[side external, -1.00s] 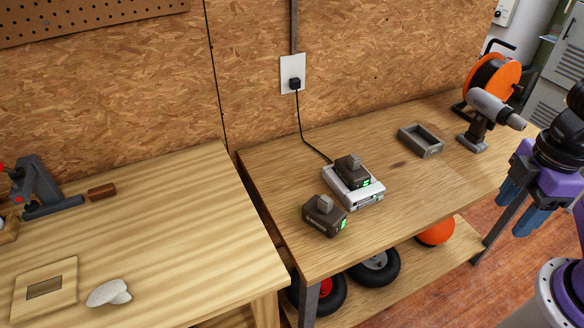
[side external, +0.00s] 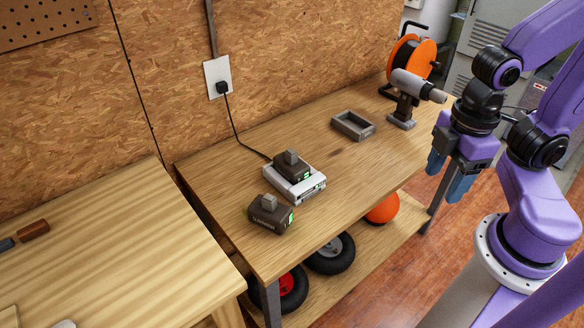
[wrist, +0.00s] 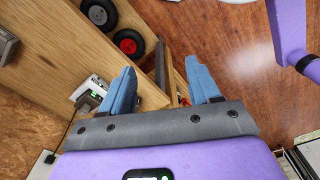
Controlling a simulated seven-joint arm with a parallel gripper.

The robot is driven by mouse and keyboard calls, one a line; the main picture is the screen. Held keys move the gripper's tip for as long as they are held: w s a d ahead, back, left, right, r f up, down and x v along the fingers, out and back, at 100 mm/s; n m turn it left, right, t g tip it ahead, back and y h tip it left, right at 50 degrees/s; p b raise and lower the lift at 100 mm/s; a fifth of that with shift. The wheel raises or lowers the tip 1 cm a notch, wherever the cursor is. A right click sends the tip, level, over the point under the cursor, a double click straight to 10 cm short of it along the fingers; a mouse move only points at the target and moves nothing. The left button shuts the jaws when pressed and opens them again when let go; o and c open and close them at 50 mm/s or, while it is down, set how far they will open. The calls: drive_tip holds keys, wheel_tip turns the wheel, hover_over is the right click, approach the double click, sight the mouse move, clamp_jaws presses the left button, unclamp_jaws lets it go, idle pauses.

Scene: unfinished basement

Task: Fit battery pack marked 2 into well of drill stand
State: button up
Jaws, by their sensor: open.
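Two dark battery packs with green-lit displays are in the side view. One pack (side external: 270,214) stands loose on the workbench; the other (side external: 292,166) sits on a white charger (side external: 308,190). I cannot read their numbers for sure. A drill-shaped tool (side external: 418,86) rests on a dark grey stand (side external: 402,116) farther right. A grey open-topped, hollow block (side external: 353,125) lies left of it. My gripper (side external: 452,176) is open and empty, off the bench's front right edge, apart from both packs. The wrist view shows its blue fingers (wrist: 162,82) spread, with the charger (wrist: 91,87) beyond.
An orange cable reel (side external: 412,62) stands behind the drill. A cord runs from the charger to a wall outlet (side external: 217,77). Wheels (side external: 330,253) and an orange ball (side external: 383,208) are on the lower shelf. Another wooden table (side external: 110,240) adjoins at left. Bench surface between charger and hollow block is clear.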

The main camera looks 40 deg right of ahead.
drive_tip(key=m, duration=3.1)
hover_over(291, 151)
drive_tip(key=d, duration=0.2)
drive_tip(key=f, duration=1)
drive_tip(key=shift+a+f, duration=0.45)
drive_tip(key=shift+f, duration=0.75)
drive_tip(key=shift+a+f, duration=0.25)
drive_tip(key=shift+f, duration=0.65)
drive_tip(key=shift+a+f, duration=0.2)
drive_tip(key=shift+f, duration=0.75)
